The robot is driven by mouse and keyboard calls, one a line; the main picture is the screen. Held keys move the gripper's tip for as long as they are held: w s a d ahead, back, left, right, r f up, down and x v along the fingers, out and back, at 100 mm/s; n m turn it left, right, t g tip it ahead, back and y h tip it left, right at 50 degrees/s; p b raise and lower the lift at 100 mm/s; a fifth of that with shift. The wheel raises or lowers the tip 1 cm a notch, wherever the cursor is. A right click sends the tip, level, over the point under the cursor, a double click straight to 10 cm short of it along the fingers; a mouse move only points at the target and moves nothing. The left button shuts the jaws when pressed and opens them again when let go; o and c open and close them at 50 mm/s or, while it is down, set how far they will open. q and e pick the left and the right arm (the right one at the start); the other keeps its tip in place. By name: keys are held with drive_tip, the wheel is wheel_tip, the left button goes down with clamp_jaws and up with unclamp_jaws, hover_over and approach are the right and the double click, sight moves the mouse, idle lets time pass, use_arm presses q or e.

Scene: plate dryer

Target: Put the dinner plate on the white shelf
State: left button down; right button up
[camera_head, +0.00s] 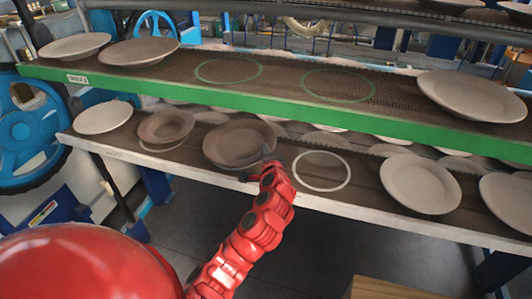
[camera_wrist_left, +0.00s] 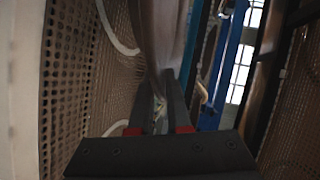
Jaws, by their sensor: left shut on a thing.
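The brown dinner plate (camera_head: 238,145) is at the lower, white-edged shelf (camera_head: 350,206), between a smaller brown plate and an empty white ring. My left gripper (camera_head: 262,166) is shut on its front right rim. I cannot tell whether the plate rests on the shelf or is just above it. In the left wrist view the plate (camera_wrist_left: 160,35) shows edge-on between the closed fingers (camera_wrist_left: 160,105), beside the mesh shelf surface (camera_wrist_left: 85,75). My right gripper is not in view.
The white ring (camera_head: 322,171) marks a clear spot. A smaller brown plate (camera_head: 165,126) stands to the left, a pale plate (camera_head: 420,184) to the right. The green-edged shelf (camera_head: 300,116) hangs above, with two empty green rings. A cardboard-coloured box (camera_head: 390,289) is below.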

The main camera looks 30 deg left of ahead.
use_arm(q)
drive_tip(key=shift+w+a, duration=0.35)
drive_tip(key=shift+w, duration=0.2)
drive_tip(key=shift+w+a, duration=0.15)
wheel_tip(320, 180, down, 3)
drive_tip(key=shift+f+p, duration=0.1)
drive_tip(key=shift+p, duration=1.1)
drive_tip(key=shift+f, duration=0.15)
drive_tip(key=c, duration=1.2)
unclamp_jaws()
drive_tip(key=shift+f, duration=0.1)
